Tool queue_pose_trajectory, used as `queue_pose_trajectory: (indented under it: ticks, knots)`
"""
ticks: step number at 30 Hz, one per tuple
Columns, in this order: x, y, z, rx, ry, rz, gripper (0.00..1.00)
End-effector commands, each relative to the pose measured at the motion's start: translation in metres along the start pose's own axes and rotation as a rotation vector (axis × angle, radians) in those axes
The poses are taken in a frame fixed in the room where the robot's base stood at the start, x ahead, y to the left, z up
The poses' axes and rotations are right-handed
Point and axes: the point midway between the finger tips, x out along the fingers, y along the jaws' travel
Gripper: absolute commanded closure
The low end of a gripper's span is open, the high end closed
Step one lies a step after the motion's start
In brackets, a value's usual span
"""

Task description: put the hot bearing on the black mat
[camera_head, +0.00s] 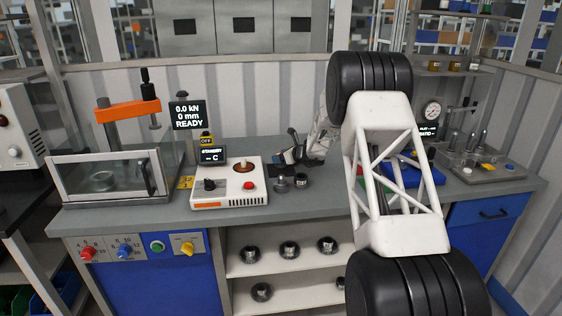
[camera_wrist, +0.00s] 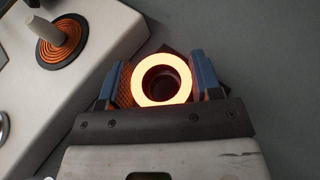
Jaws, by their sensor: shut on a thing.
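The hot bearing (camera_wrist: 141,91) glows yellow-white and orange in the wrist view. My gripper (camera_wrist: 162,84) is shut on it, with one blue finger pad on each side. In the head view my gripper (camera_head: 284,158) is over the bench, just right of the white heater; the bearing cannot be made out there. A dark, flat patch (camera_wrist: 182,51) shows behind the bearing in the wrist view and may be the black mat. It is mostly hidden by the bearing and gripper, so I cannot tell whether the bearing touches it.
The white heater (camera_head: 230,201) has a post, which also shows in the wrist view (camera_wrist: 42,29). A press (camera_head: 128,110) is at left, a blue tray (camera_head: 427,173) at right. Bare bench lies in front.

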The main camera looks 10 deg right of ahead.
Motion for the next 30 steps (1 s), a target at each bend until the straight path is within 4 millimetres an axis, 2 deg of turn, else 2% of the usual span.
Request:
queue_pose_trajectory:
  ticks: [6,20,21,25,30]
  knots:
    - [0.006,0.0,-0.015,-0.001,-0.001,0.0,0.73]
    - [0.008,0.0,-0.019,-0.001,-0.001,0.0,0.73]
    - [0.008,0.0,-0.019,-0.001,0.0,0.0,0.37]
    - [0.008,0.0,-0.02,0.0,0.0,0.0,0.17]
    - [0.008,0.0,-0.02,0.0,0.0,0.0,0.16]
